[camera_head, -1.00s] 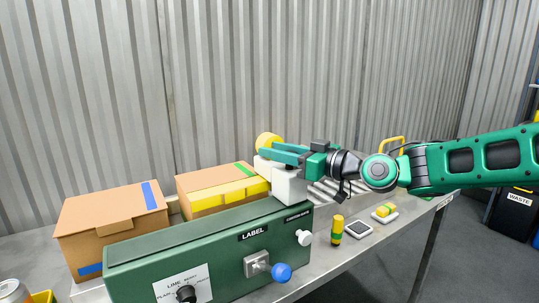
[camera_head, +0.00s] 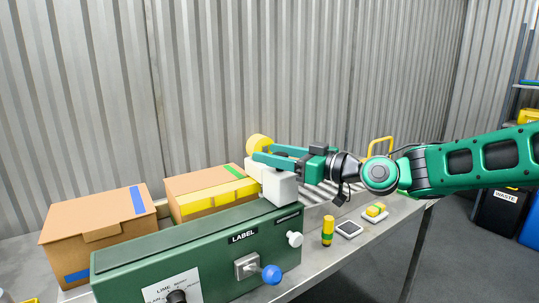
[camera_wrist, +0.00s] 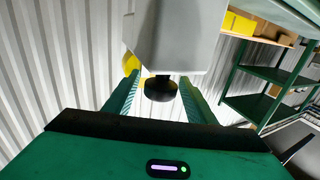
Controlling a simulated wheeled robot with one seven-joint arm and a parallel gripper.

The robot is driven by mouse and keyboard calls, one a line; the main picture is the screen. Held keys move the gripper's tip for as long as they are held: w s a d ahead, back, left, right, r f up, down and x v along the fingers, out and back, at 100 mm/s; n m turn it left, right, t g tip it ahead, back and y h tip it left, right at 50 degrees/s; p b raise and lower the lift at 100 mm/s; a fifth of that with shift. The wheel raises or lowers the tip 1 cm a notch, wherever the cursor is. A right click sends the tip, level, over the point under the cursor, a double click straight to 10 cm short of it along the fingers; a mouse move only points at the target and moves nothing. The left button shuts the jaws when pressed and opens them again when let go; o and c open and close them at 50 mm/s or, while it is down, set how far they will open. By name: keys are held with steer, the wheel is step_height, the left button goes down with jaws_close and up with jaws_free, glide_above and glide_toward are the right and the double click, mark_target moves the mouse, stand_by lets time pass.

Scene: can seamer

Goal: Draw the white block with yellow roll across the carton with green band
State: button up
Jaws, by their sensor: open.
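The white block (camera_head: 279,187) stands at the right end of the carton with green band, against its side, and a yellow roll (camera_head: 258,143) shows at its far upper end. The carton (camera_head: 186,188) is brown with a green band on top and a yellow band along its front. My gripper (camera_head: 258,160) is open, its fingers reaching over the block near the roll. In the wrist view, a black knob (camera_wrist: 160,89) lies between my two fingers, under the white block (camera_wrist: 168,35); I cannot tell if they touch it. The roll is partly hidden there.
A green LABEL machine body (camera_head: 200,245) with a blue-knobbed lever (camera_head: 271,275) runs in front of the cartons. A carton with blue bands (camera_head: 75,225) stands at left.

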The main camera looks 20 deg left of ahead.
steer(key=s+d, duration=0.1)
steer(key=d, duration=0.7)
steer(key=shift+d, duration=0.3)
